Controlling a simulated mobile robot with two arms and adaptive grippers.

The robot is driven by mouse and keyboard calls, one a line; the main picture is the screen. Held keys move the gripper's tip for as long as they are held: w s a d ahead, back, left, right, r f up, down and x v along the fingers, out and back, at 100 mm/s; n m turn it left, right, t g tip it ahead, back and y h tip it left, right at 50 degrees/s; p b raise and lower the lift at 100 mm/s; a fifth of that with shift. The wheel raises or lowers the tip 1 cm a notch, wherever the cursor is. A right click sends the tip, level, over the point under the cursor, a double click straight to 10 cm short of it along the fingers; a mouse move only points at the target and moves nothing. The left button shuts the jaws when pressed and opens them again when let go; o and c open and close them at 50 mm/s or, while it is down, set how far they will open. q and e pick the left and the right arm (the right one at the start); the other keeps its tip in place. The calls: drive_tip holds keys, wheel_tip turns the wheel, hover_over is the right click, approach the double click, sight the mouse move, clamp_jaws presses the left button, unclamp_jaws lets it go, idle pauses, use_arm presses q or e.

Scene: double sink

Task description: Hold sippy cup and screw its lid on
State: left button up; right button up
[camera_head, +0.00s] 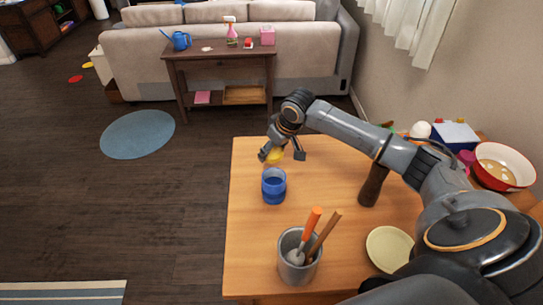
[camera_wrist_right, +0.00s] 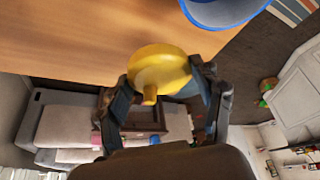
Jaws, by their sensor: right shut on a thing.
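The blue sippy cup (camera_head: 273,186) stands upright on the wooden table, near its left edge. Its rim shows at the top of the right wrist view (camera_wrist_right: 222,10). My right gripper (camera_head: 282,155) is shut on the yellow lid (camera_head: 275,155), just beyond the cup and apart from it. In the right wrist view the lid (camera_wrist_right: 160,68) sits between the two fingers of my right gripper (camera_wrist_right: 166,88), with its spout showing. My left gripper is not in view.
A metal utensil holder (camera_head: 298,262) with an orange-handled tool stands at the table's front. A pale plate (camera_head: 389,249), a brown cylindrical thing (camera_head: 373,185) and a red-rimmed bowl (camera_head: 503,166) are to the right.

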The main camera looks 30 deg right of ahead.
drive_tip(key=s+a+r+b, duration=0.1)
drive_tip(key=s+a+r, duration=0.1)
drive_tip(key=s, duration=0.3)
drive_tip(key=s+a+r+b, duration=0.1)
drive_tip(key=s+a+r, duration=0.1)
drive_tip(key=s+r, duration=0.2)
drive_tip(key=shift+s+a+r, duration=0.3)
drive_tip(key=shift+s+r, duration=0.05)
drive_tip(key=shift+s, duration=0.3)
drive_tip(key=s+a+r+m, duration=0.1)
drive_tip(key=s+a+r, duration=0.1)
drive_tip(key=a, duration=1.1)
drive_tip(key=shift+r+m+h, duration=0.3)
drive_tip(key=shift+r+m, duration=0.1)
drive_tip(key=shift+r, duration=0.5)
